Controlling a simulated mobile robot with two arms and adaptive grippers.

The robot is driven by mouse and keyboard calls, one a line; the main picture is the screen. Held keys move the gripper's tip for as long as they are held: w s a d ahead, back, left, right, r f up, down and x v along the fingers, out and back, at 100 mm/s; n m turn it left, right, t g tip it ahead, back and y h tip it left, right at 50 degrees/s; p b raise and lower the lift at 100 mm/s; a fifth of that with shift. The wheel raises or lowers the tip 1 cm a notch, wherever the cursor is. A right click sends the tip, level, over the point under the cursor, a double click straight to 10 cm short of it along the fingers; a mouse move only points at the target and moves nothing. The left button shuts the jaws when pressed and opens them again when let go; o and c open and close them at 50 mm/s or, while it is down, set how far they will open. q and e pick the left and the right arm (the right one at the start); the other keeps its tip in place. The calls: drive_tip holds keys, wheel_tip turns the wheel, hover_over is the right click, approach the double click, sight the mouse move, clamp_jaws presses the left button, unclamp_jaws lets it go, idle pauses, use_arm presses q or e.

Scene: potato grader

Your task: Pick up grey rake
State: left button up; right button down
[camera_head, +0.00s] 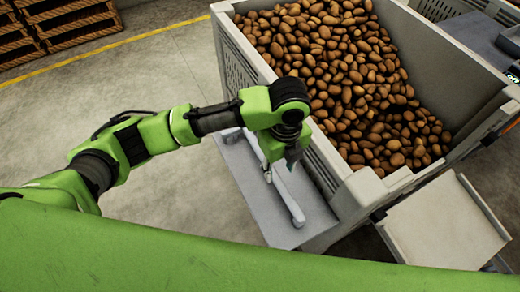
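A light grey, long-handled object (287,198), which looks like the grey rake, lies along a grey side shelf (262,205) against the near-left wall of the potato bin. Its lower end shows near the front of the shelf, and my arm hides part of its length. My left gripper (280,167) points down just over the middle of this object. Its fingers are small and partly hidden by the wrist, so I cannot tell whether they are open, shut or touching it. My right gripper is not in view.
A large grey bin (236,58) full of potatoes (345,75) stands right beside the shelf, its wall rising above it. A pale tray-like panel (445,225) is at the lower right. Wooden pallets (70,20) stand at the upper left. The floor left of the shelf is clear.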

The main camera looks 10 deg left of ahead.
sight(279, 181)
use_arm(q)
drive_tip(key=f, duration=0.3)
drive_tip(key=shift+w+f, duration=0.25)
drive_tip(key=shift+w, duration=0.05)
drive_tip(key=shift+d+f+p, duration=0.15)
drive_tip(key=shift+f+p, duration=0.55)
drive_tip(key=shift+f, duration=1.95)
clamp_jaws()
